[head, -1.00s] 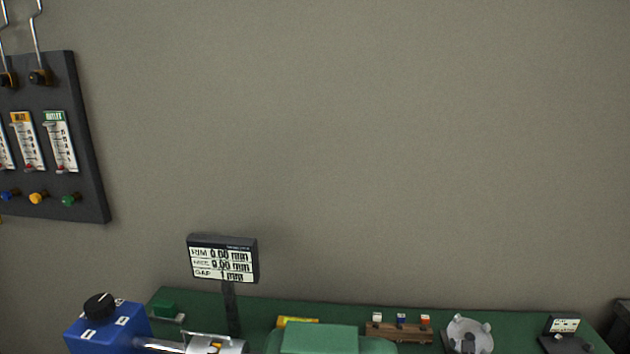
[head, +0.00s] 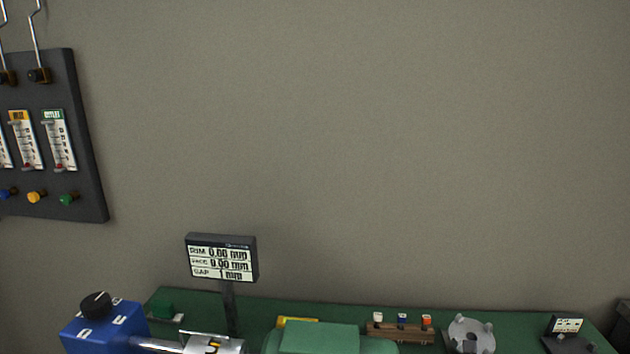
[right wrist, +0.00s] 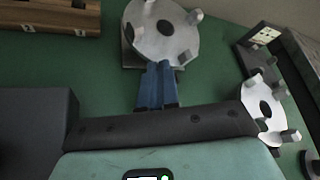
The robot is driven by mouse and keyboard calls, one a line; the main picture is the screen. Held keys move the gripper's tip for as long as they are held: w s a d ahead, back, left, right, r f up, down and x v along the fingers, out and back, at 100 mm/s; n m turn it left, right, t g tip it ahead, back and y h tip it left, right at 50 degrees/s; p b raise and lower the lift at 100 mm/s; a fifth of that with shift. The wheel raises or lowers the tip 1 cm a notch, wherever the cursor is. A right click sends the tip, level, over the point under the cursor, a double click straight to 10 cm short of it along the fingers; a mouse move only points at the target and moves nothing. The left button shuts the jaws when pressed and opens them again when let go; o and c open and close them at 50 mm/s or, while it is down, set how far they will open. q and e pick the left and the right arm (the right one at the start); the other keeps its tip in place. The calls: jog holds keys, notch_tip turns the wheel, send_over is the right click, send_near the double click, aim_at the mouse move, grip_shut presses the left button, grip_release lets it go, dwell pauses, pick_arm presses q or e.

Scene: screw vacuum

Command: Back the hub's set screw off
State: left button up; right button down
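A silver cylindrical hub (head: 222,345) sits on a shaft beside a blue box at the bottom left of the head view, cut off by the edge. No set screw can be made out on it. In the right wrist view my right gripper (right wrist: 159,64) has its two blue fingers side by side, with nothing visible held between them. The fingers reach toward a grey lobed disc (right wrist: 160,28) on the green surface; contact cannot be told. A second grey disc with pins (right wrist: 265,107) stands to the right. My left gripper is not in view.
A blue box (head: 103,326) has a black knob. A display (head: 222,259) stands behind the hub. A green housing (head: 320,339), a brown rack (head: 400,334) and a small black stand (head: 566,340) are on the green bench (head: 260,303). A gauge panel (head: 85,150) hangs on the wall.

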dwell(0.4)
jog(key=shift+a+r, duration=0.25)
jog(key=s, duration=0.1)
jog(key=s+b, duration=0.1)
jog(key=s, duration=0.2)
jog(key=shift+s+a, duration=0.35)
jog(key=shift+s+a+b, duration=0.1)
jog(key=shift+s+b, duration=0.4)
jog(key=shift+s, duration=0.2)
